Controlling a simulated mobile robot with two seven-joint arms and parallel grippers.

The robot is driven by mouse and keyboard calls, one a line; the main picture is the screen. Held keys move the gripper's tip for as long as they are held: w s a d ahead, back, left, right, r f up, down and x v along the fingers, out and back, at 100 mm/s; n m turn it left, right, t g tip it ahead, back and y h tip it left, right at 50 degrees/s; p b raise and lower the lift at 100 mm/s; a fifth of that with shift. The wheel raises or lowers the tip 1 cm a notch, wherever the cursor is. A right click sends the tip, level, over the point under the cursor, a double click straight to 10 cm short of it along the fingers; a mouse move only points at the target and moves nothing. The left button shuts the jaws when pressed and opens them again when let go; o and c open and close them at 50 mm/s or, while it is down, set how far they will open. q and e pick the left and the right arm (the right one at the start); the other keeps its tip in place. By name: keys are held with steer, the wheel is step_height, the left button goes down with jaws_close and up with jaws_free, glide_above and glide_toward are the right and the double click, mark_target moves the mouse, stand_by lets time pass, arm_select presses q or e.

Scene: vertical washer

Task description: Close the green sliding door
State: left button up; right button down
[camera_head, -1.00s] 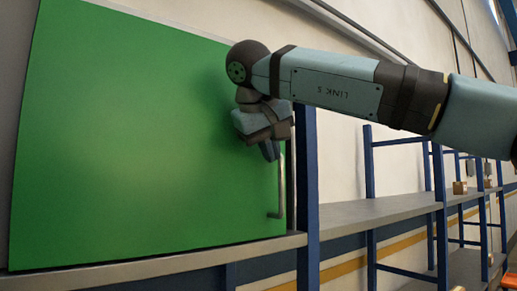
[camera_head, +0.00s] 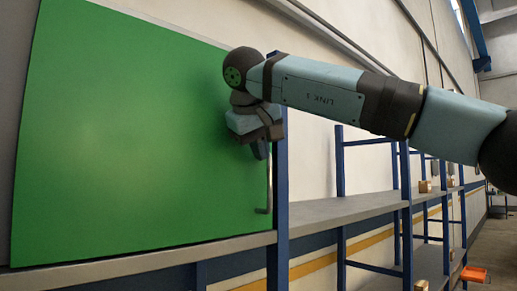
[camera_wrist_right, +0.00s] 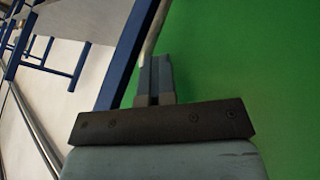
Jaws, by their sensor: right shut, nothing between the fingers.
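The green sliding door (camera_head: 120,140) fills the left of the head view, and its right edge lies close to a blue upright post (camera_head: 278,200). A thin metal bar handle (camera_head: 269,190) stands upright near that edge. My right gripper (camera_head: 260,151) is shut and empty, pointing down at the upper part of the handle. In the right wrist view, its closed fingers (camera_wrist_right: 154,72) lie by the handle (camera_wrist_right: 154,30), which runs up from the tips beside the green door (camera_wrist_right: 250,60). Whether they touch it I cannot tell. My left gripper is not in view.
A grey ledge (camera_head: 130,267) runs under the door and continues as a shelf (camera_head: 345,208) to the right. Blue shelf frames (camera_head: 406,200) with small boxes stand farther right. An orange object (camera_head: 474,274) lies low at the right. Floor is open at far right.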

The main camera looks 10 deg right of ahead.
steer(key=a, duration=0.1)
steer(key=s+a, duration=0.2)
steer(key=shift+s+f, duration=0.1)
steer(key=shift+f, duration=0.2)
arm_select(q)
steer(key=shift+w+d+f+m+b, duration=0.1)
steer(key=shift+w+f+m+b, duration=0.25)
steer(key=shift+b, duration=0.25)
arm_select(e)
steer(key=v, duration=1)
steer(key=shift+a, duration=0.2)
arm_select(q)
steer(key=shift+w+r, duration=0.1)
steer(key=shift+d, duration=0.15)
